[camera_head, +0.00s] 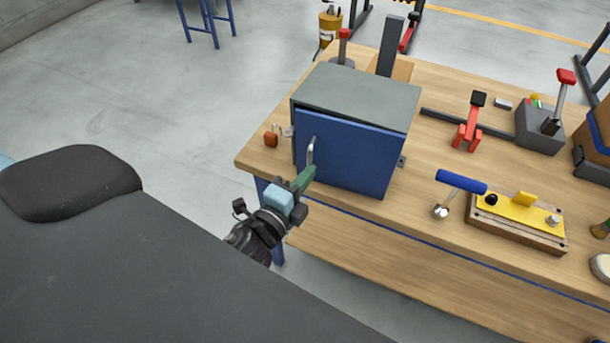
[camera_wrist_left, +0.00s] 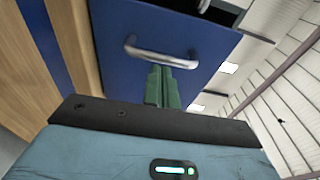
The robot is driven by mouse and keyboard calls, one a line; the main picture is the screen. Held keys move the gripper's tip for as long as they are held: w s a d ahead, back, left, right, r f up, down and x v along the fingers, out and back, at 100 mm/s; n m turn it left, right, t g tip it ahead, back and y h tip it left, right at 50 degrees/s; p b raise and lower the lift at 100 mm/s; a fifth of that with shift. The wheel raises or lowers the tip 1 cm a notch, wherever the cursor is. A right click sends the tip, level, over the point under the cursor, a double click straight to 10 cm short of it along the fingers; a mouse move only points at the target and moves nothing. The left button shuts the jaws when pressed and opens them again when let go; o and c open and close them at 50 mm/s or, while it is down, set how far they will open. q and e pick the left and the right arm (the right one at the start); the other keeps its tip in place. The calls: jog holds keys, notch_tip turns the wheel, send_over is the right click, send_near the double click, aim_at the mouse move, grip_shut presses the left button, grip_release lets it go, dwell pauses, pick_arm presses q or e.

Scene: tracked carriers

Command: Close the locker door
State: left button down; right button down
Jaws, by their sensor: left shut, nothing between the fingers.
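The locker is a grey box (camera_head: 355,90) on the wooden workbench, with a blue door (camera_head: 355,160) on its front. The door stands slightly ajar, nearly flush with the body; a dark gap shows past its edge in the left wrist view. A metal bar handle (camera_head: 311,151) is on the door's left part, and it also shows in the left wrist view (camera_wrist_left: 160,56). My left gripper (camera_head: 307,174) is shut and empty, its green fingers (camera_wrist_left: 162,86) pointing at the door just below the handle. I cannot tell if they touch it. My right gripper is out of view.
The workbench (camera_head: 440,215) holds a blue-handled tool (camera_head: 461,182), a yellow-topped fixture (camera_head: 518,215), a red clamp (camera_head: 468,130) and a grey block with a lever (camera_head: 540,130) right of the locker. Small orange and grey items (camera_head: 271,138) lie at its left. Floor is open at left.

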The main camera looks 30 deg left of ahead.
pick_arm(q)
jog(key=shift+w+a+r+m+h+p, duration=0.1)
jog(key=shift+w+a+m+h+p, duration=0.6)
jog(key=shift+h, duration=0.3)
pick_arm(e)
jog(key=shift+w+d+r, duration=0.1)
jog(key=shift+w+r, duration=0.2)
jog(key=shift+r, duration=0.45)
pick_arm(q)
jog(key=shift+d, duration=0.15)
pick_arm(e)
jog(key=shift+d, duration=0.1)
